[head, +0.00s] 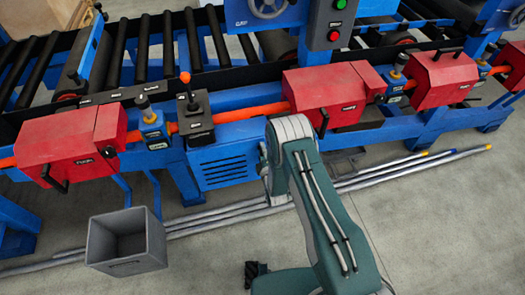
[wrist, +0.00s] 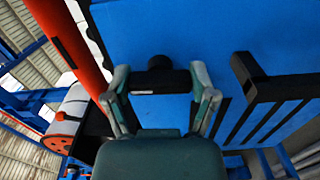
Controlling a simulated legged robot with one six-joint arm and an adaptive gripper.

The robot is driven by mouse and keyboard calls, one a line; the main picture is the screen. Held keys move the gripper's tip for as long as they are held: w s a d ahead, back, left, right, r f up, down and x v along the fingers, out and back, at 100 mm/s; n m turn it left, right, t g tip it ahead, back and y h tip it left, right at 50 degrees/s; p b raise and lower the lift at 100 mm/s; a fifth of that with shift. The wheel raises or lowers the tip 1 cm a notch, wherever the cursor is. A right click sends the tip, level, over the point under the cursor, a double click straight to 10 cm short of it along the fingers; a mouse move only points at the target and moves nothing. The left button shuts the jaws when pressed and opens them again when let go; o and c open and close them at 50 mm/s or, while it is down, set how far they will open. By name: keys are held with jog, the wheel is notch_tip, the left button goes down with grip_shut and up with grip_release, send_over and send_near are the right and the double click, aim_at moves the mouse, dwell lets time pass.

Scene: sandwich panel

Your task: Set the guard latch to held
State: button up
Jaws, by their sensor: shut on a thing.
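In the wrist view, my gripper (wrist: 160,75) has its two green-grey fingers on either side of a small dark block with a round black knob (wrist: 160,63). It is shut on this block, which stands against a blue panel (wrist: 220,30) and appears to be the guard latch. The fingers cover its sides, and its setting cannot be read. In the head view, my arm hides the gripper and the held part.
An orange rail (head: 262,108) runs along the blue conveyor frame, with more red guards (head: 72,140) and small blue knobbed blocks (head: 153,130). A black handle (wrist: 262,85) juts out right of my gripper. A grey bin (head: 125,242) and long pipes (head: 400,168) lie on the floor.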

jog(key=shift+s+a+f+n, duration=0.15)
jog(key=shift+f+n, duration=0.05)
jog(key=shift+n, duration=0.3)
jog(key=o, duration=0.9)
jog(key=shift+o, duration=0.7)
jog(key=shift+a, duration=0.1)
jog(key=v, duration=1.1)
jog(key=shift+s, duration=0.35)
